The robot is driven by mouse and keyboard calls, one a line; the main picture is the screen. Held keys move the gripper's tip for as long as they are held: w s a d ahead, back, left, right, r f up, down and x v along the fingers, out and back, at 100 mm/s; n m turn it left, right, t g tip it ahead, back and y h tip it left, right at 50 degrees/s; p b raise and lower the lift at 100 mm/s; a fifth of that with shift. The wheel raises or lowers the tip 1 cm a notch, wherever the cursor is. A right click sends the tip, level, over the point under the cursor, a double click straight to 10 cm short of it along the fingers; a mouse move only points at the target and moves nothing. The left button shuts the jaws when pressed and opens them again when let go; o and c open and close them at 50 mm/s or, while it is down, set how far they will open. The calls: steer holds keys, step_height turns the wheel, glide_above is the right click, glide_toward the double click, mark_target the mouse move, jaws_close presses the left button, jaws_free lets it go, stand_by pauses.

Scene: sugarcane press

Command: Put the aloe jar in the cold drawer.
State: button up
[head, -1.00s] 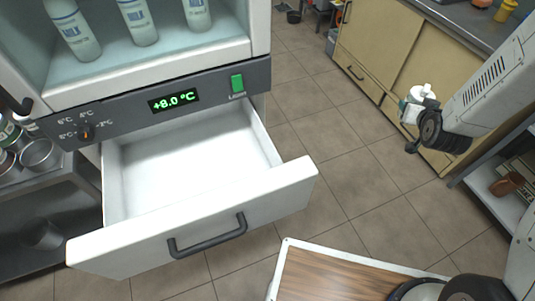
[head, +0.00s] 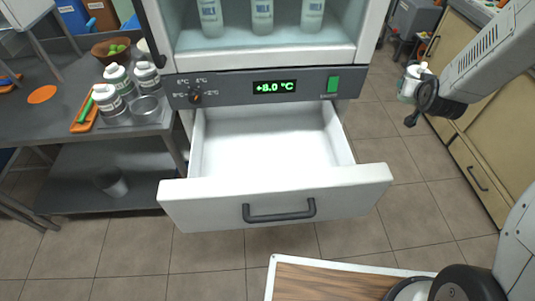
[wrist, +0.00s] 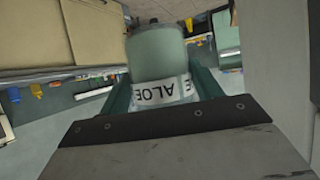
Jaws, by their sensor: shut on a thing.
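The aloe jar (wrist: 158,62) is in the wrist view, a greenish jar with a white label reading ALOE, between the fingers. My gripper (head: 417,88) is shut on it, up at the right in the head view. The jar also shows there with its white top (head: 410,82). The cold drawer (head: 270,140) is pulled out below the fridge, white inside and empty. The gripper and jar are to the right of the drawer and apart from it.
The fridge panel (head: 225,89) reads +8.0 °C, with bottles (head: 262,17) on the shelf above. A steel table (head: 40,115) at left holds several jars (head: 110,101), a metal cup (head: 145,108) and a bowl (head: 112,50). Cabinets (head: 470,110) stand at right.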

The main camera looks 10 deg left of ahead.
steer(key=shift+w+d+r, duration=0.15)
steer(key=shift+d+r, duration=0.15)
steer(key=shift+r, duration=0.2)
steer(key=shift+w+d+r, duration=0.15)
steer(key=shift+d+r, duration=0.1)
steer(key=shift+r, duration=0.25)
steer(key=shift+s+a+r, duration=0.15)
steer(key=shift+r, duration=0.05)
steer(key=s+a+n+g+y, duration=0.45)
steer(key=s+a+n, duration=0.2)
steer(key=a, duration=0.85)
steer(key=s+a+n+g+y, duration=0.3)
steer(key=s+a+n+y, duration=0.4)
steer(key=a, duration=0.9)
steer(key=s+a+n+g+y, duration=0.2)
steer(key=s+a+n+g, duration=0.35)
steer(key=a, duration=0.95)
steer(key=shift+n, duration=0.7)
steer(key=shift+s+a+f, duration=0.45)
steer(key=shift+s+f, duration=0.2)
steer(key=shift+f, duration=3.15)
steer(key=shift+s+a+f, duration=0.4)
steer(key=shift+s+f, duration=0.25)
steer(key=shift+f, duration=3.15)
steer(key=shift+s+a+f, duration=0.45)
steer(key=shift+s+f, duration=0.2)
steer(key=shift+f, duration=3.15)
steer(key=shift+f, duration=0.15)
